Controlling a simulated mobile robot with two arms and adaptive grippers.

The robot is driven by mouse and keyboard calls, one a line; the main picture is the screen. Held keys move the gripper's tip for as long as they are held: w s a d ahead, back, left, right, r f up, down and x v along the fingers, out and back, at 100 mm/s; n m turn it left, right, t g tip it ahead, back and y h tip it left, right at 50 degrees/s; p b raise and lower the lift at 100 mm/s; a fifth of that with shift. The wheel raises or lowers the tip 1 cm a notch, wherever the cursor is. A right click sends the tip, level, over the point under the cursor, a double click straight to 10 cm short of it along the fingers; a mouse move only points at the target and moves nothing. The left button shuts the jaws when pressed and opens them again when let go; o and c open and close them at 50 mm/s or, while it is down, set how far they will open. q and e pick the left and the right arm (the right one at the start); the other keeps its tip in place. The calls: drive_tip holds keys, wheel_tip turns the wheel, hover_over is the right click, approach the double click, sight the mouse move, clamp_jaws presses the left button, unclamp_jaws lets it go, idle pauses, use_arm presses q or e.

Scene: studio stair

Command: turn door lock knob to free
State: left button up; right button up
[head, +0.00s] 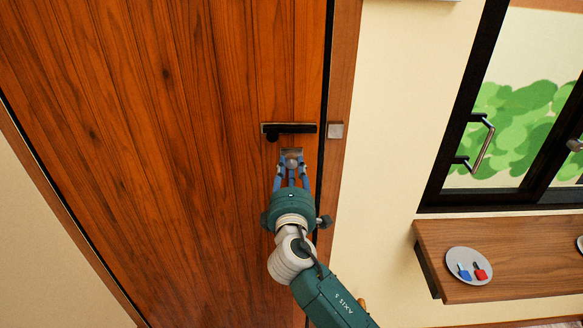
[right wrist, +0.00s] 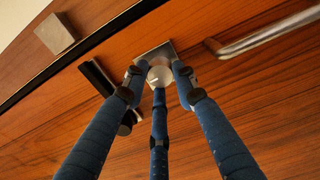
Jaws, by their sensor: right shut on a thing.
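The door lock knob (right wrist: 160,75) is a small round silver knob on a square metal plate (right wrist: 153,52), fixed to the wooden door. I cannot make out the knob's turn position. My left gripper is not in view.
A silver bar (right wrist: 268,32) is on the other side of the lock in the wrist view. A square metal block (head: 336,130) is on the frame. A wooden shelf (head: 520,240) with a grey plate (head: 468,257) stands at right.

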drive_tip(key=shift+f, duration=0.15)
drive_tip(key=o, duration=1.2)
drive_tip(key=shift+c, duration=0.2)
drive_tip(key=shift+s, duration=0.2)
drive_tip(key=s, duration=1.1)
drive_tip(key=shift+s, duration=0.25)
